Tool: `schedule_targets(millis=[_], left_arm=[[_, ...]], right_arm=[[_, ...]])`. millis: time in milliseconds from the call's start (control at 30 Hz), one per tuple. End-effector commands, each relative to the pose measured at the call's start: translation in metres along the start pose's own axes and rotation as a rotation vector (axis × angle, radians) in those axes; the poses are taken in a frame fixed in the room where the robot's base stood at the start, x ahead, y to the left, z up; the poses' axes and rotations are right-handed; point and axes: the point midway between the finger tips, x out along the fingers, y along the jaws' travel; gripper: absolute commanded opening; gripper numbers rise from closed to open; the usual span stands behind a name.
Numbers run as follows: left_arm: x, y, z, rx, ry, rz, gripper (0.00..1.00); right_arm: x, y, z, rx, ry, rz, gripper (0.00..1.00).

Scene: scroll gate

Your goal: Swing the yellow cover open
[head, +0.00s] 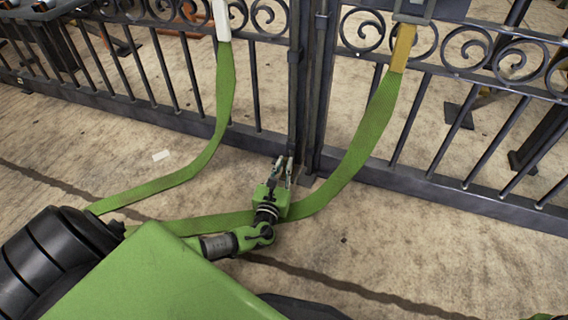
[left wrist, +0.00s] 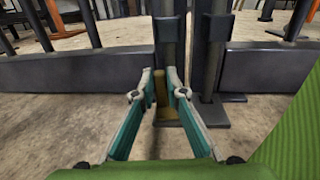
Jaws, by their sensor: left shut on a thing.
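My left gripper (head: 281,167) is low at the foot of the dark metal gate (head: 310,100), by the uprights where the two gate halves meet. In the left wrist view its teal fingers (left wrist: 160,82) are closed in on a narrow, dull yellow upright piece (left wrist: 161,98), which stands above a small dull yellow foot on the ground. I cannot tell whether this piece is the yellow cover. In the head view the fingers and gate posts hide most of it. My right gripper is not in view.
A green strap with a yellow upper end (head: 403,48) hangs over the right gate half and passes behind my left wrist. Another green strap with a white end (head: 221,20) hangs on the left half. The stony ground (head: 420,250) in front is mostly clear.

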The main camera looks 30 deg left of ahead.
Motion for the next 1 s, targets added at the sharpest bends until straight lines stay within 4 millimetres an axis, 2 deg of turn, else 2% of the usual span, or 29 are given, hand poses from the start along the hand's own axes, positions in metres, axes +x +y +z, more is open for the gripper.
schedule_targets(millis=[200,500,1000], left_arm=[[-0.0005,-0.0034,0.0007,-0.005,0.004,0.150,0.00],[0.0000,-0.0035,-0.0010,-0.002,0.003,0.326,0.00],[0.0002,-0.0023,-0.0006,0.000,0.001,0.412,0.00]], right_arm=[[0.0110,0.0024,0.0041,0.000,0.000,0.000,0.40],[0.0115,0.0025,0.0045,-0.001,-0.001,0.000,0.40],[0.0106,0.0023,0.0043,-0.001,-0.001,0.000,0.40]])
